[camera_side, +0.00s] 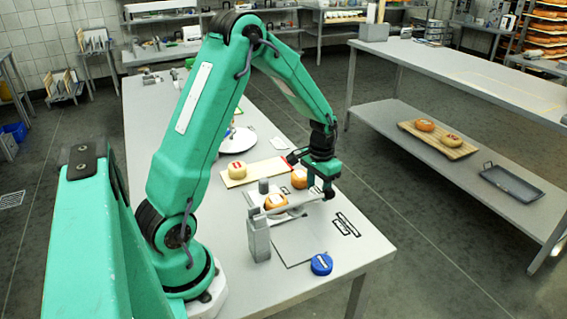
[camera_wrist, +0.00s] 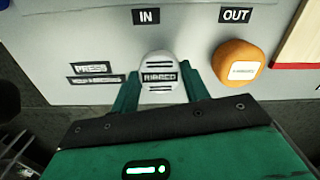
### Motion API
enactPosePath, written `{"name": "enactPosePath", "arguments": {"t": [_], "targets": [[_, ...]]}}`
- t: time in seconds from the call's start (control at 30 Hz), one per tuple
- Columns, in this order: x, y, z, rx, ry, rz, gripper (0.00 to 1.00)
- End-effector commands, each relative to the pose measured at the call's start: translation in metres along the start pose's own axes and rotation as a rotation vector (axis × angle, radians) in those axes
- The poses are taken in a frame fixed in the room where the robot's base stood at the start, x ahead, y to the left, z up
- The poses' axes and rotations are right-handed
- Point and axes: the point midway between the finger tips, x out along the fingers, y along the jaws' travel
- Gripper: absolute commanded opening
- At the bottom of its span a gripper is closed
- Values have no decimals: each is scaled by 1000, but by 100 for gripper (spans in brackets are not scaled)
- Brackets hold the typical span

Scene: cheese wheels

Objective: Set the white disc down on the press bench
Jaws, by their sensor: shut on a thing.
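The white disc (camera_wrist: 158,70), marked RIBBED, sits between the two teal fingers of my gripper (camera_wrist: 162,92) in the wrist view. My gripper is shut on it. In the side view my gripper (camera_side: 325,192) points down near the right edge of the grey bench (camera_side: 372,250), and the disc cannot be made out there. The wrist view shows the bench top (camera_wrist: 60,30) with labels IN, OUT and PRESS behind the disc. I cannot tell whether the disc touches the bench.
An orange cheese wheel (camera_wrist: 239,62) lies below the OUT label; two orange wheels (camera_side: 276,202) (camera_side: 300,179) show in the side view. A grey press post (camera_side: 258,238) stands left of my gripper. A blue disc (camera_side: 321,264) lies in front. A pale wheel (camera_side: 237,170) sits on a board.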

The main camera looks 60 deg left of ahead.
Motion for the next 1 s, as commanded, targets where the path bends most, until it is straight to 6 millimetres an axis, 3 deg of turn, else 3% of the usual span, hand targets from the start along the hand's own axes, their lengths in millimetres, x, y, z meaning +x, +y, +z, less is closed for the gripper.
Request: {"name": "enactPosePath", "arguments": {"t": [0.2, 0.67, 0.7, 0.8, 1.0], "targets": [[22, 0, 0, 0, -2, 0, 23], [27, 0, 0, 0, -1, 0, 23], [28, 0, 0, 0, -1, 0, 47], [28, 0, 0, 0, -1, 0, 67], [27, 0, 0, 0, -1, 0, 67]]}}
